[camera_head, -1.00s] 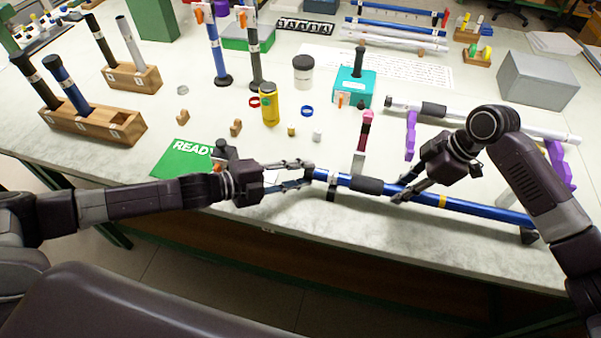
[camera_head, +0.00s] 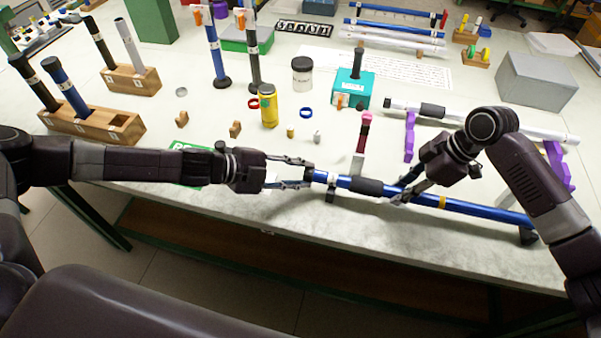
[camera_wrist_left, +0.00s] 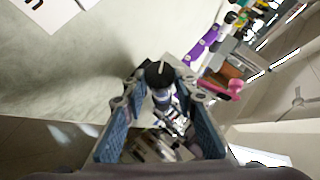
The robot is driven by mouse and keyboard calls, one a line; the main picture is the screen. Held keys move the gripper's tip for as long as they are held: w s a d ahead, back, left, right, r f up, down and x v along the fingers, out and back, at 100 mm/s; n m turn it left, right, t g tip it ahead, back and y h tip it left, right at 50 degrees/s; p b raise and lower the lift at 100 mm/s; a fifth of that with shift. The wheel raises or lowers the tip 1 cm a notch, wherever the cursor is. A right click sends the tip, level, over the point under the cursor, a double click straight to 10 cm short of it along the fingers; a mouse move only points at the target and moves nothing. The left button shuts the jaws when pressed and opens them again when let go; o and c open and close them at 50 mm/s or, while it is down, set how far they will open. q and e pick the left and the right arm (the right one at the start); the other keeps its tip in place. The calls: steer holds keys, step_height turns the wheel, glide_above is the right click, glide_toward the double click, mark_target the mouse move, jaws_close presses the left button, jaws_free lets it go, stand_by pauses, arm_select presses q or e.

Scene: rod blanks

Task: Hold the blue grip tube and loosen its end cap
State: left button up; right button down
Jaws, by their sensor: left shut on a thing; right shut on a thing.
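The blue grip tube (camera_head: 480,210) lies across the front right of the table on dark supports, with a black sleeve (camera_head: 367,187) and a yellow band. My left gripper (camera_head: 309,175) is shut on the black end cap at the tube's left end. In the left wrist view the round cap face (camera_wrist_left: 158,74), with a pale line on it, sits between the fingertips (camera_wrist_left: 160,82). My right gripper (camera_head: 402,192) is shut on the tube just right of the sleeve. Its fingers partly cover the tube. I cannot tell whether the cap is loose.
A white tube (camera_head: 470,118) rests on purple stands (camera_head: 409,137) further back. A yellow can (camera_head: 268,108) and small rings stand to the left. The table's front edge (camera_head: 270,225) runs close by.

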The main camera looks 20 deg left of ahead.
arm_select(q)
steer(key=shift+s+d+r, duration=0.1)
steer(key=shift+d+r, duration=0.1)
arm_select(e)
steer(key=shift+a+r, duration=0.1)
steer(key=shift+a, duration=0.2)
arm_select(q)
steer(key=o, duration=1)
steer(key=shift+o, duration=0.9)
steer(key=shift+a+f, duration=0.1)
steer(key=shift+a, duration=0.1)
arm_select(e)
steer(key=shift+d, duration=0.15)
steer(key=shift+d, duration=0.1)
arm_select(q)
steer(key=v, duration=1.2)
steer(key=shift+w, duration=0.2)
arm_select(e)
steer(key=shift+f, duration=0.65)
steer(key=c, duration=1.6)
jaws_free()
